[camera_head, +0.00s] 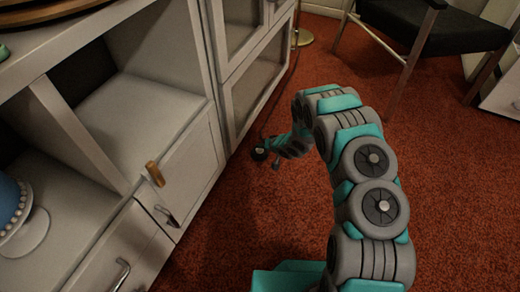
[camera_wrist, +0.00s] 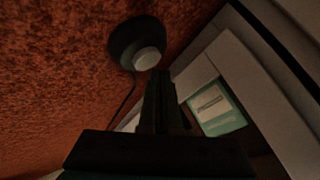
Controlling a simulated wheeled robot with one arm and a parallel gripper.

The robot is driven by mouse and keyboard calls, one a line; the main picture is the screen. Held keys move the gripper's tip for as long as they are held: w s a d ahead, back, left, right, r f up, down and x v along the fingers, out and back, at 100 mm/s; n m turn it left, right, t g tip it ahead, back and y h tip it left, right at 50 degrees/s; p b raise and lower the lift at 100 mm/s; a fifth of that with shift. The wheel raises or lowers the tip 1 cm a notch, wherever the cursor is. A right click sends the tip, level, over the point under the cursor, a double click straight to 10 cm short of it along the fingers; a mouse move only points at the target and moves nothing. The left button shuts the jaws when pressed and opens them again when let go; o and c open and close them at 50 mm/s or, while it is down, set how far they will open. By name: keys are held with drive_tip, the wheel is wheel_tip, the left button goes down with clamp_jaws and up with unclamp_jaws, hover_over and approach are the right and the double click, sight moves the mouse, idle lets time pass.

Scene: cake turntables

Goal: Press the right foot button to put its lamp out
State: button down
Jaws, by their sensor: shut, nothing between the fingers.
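A foot button (camera_wrist: 128,42) with a dark round base and a pale cap lies on the red carpet in the wrist view. Its cap is close to the tips of my gripper (camera_wrist: 160,74), slightly up and left of them; I cannot tell whether they touch. My gripper is shut and empty. In the head view the small dark foot button (camera_head: 259,154) sits by the foot of the cabinet, at the end of my lowered arm. Only one button shows, and its lamp's light cannot be made out.
The white cabinet (camera_head: 183,170) with doors and handles stands close along the left; its edge (camera_wrist: 235,65) is near my fingers. A brass stand base (camera_head: 303,37) and a black chair (camera_head: 425,28) are behind. Open red carpet (camera_head: 270,215) lies before the cabinet.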

sight(261, 151)
drive_tip(key=shift+f, duration=0.1)
drive_tip(key=shift+f+p, duration=0.3)
drive_tip(key=shift+f, duration=0.05)
idle(0.4)
drive_tip(key=shift+r, duration=0.1)
drive_tip(key=shift+r+p, duration=0.4)
drive_tip(key=shift+p, duration=0.45)
wheel_tip(261, 151, up, 6)
drive_tip(key=p, duration=0.5)
idle(0.3)
